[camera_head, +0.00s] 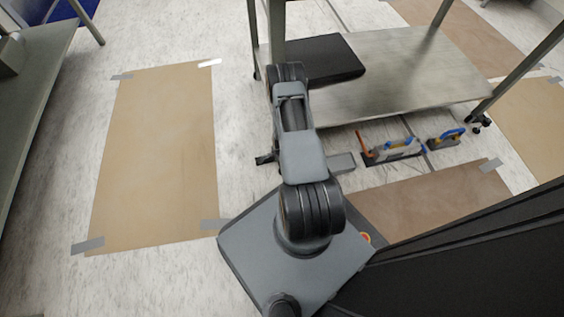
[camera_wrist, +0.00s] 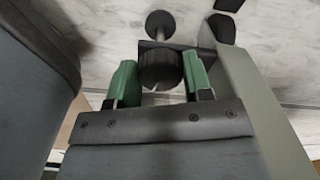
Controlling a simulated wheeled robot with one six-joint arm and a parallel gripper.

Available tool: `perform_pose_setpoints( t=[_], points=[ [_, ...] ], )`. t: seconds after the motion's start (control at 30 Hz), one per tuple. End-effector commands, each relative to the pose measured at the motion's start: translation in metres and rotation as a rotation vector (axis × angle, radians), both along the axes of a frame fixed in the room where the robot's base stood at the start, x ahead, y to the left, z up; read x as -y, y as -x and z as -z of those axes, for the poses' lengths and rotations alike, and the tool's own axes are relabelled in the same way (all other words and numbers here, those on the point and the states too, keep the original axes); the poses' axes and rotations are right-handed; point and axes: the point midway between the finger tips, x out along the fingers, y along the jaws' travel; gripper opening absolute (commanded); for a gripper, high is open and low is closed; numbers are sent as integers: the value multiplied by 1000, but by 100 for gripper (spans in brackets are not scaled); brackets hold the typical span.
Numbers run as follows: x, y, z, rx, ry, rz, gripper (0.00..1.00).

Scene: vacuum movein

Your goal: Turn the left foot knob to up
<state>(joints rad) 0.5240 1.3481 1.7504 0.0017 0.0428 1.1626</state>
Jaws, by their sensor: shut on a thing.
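In the wrist view, a dark, ribbed round knob (camera_wrist: 160,68) sits between the two green fingertips of my gripper (camera_wrist: 160,80). The gripper is shut on it from either side. A thin stem runs from the knob to a dark round foot pad (camera_wrist: 160,24) near the pale floor. A grey-green leg or frame piece (camera_wrist: 245,95) stands just right of the right fingertip. In the head view the knob and my fingertips are hidden by my arm. I cannot read the knob's turned position or any marking on it.
A metal table with a low shelf (camera_head: 400,75) stands ahead, with a black flat box (camera_head: 330,60) on it. Tools (camera_head: 395,150) lie by its near edge. Brown sheets (camera_head: 160,150) are taped to the marbled floor. Another bench (camera_head: 35,90) stands at the left.

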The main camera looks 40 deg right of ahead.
Motion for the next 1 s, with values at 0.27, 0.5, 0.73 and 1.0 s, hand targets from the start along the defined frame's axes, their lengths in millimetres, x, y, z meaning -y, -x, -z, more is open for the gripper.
perform_pose_setpoints(
  t=[0.27,0.5,0.73,1.0],
  points=[
    [0,0,0,-2,-1,2,61],
    [0,0,0,-1,0,2,72],
    [0,-1,-11,1,0,3,72],
    [0,-1,-64,2,1,2,72]
  ],
)
